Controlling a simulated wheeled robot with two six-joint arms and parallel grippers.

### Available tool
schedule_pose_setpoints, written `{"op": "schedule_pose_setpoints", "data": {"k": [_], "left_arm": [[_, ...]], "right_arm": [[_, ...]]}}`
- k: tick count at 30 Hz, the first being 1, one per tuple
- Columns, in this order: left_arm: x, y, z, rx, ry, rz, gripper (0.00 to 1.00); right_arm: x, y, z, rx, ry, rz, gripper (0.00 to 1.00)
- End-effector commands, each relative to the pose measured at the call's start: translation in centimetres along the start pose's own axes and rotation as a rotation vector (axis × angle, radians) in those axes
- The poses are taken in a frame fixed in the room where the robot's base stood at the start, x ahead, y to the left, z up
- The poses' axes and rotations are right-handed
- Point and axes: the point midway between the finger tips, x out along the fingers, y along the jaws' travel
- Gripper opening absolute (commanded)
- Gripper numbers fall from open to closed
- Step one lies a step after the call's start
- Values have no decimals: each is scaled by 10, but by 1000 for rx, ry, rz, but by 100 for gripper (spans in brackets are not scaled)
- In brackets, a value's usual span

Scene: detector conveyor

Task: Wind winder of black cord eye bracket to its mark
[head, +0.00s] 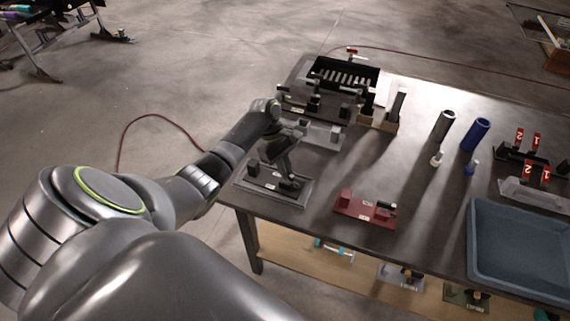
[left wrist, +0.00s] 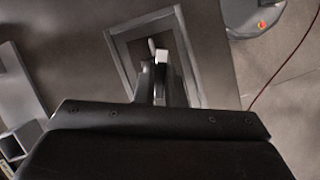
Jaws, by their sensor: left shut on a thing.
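The black cord eye bracket (head: 262,180) stands on a grey base plate (head: 300,203) at the table's near left corner. My left gripper (head: 284,168) reaches down over it from the left and is shut on a small part there, apparently its winder. In the left wrist view the fingers (left wrist: 160,78) point into the rectangular grey base (left wrist: 126,42), with a small light grey piece (left wrist: 152,46) by their tips. The gripper hides most of the winder, and I cannot make out its mark. My right gripper is not in view.
A red bracket (head: 352,207) sits to the right on the dark table (head: 330,240). A grey fixture (head: 318,132) and black rack (head: 345,75) stand behind. Dark and blue cylinders (head: 475,135) and a blue tray (head: 520,240) are farther right. The table between is clear.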

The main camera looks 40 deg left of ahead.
Motion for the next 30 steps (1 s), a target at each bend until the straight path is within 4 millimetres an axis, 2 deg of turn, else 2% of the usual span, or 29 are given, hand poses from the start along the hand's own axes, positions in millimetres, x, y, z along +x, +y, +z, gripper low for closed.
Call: {"op": "schedule_pose_setpoints", "data": {"k": [3, 15, 30], "left_arm": [[-3, 2, 2, 104, -1, -43, 0], [-1, 4, 1, 421, 0, -172, 0], [-1, 5, 1, 578, 2, -237, 0]], "right_arm": [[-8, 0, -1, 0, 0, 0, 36], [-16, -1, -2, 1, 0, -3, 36], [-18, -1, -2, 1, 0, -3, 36]]}}
